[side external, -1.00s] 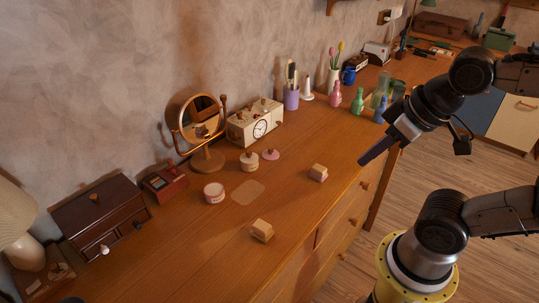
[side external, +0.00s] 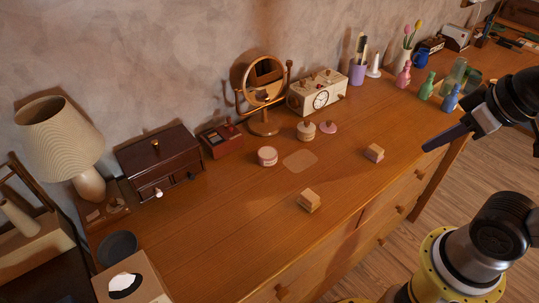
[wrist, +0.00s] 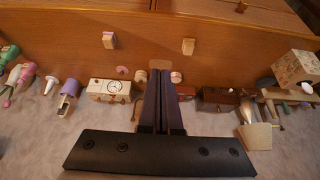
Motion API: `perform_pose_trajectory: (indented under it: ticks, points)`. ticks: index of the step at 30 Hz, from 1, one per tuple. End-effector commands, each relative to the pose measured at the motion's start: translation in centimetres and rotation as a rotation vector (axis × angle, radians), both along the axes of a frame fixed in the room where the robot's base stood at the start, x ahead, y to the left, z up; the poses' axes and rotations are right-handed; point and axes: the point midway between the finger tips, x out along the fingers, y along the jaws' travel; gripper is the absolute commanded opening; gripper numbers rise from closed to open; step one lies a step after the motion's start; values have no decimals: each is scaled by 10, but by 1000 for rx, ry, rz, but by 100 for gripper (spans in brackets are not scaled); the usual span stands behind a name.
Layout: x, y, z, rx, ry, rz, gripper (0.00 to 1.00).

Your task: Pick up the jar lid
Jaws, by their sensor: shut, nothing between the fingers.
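The jar lid looks to be the small pink disc with a knob (side external: 328,127), lying on the wooden dresser top (side external: 235,215) in the side external view. It also shows as a small pink shape in the wrist view (wrist: 122,71). A cream lidded jar (side external: 306,131) stands just left of it, and a pinkish-white round jar (side external: 267,156) further left. My gripper (side external: 426,148) is above the dresser's front edge at the right, well apart from the lid. Its dark fingers (wrist: 164,74) are together and empty in the wrist view.
Two small wooden blocks (side external: 374,153) (side external: 308,201) sit toward the dresser's front. A pale flat patch (side external: 300,161) lies mid-top. The mirror (side external: 263,90), cream clock (side external: 318,92), purple cup (side external: 358,73) and bottles (side external: 427,86) line the back. The front middle is mostly clear.

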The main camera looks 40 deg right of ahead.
Motion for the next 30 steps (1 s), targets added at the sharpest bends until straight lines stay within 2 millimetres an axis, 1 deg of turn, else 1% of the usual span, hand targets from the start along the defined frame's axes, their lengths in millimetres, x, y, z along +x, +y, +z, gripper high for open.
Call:
perform_pose_trajectory:
  ticks: [11,12,17,21,22,30]
  points:
    - [0,0,0,0,0,0,0]
    - [0,0,0,0,0,0,2]
    - [0,0,0,0,0,0,31]
    - [0,0,0,0,0,0,56]
    - [0,0,0,0,0,0,59]
    - [0,0,0,1,0,-3,59]
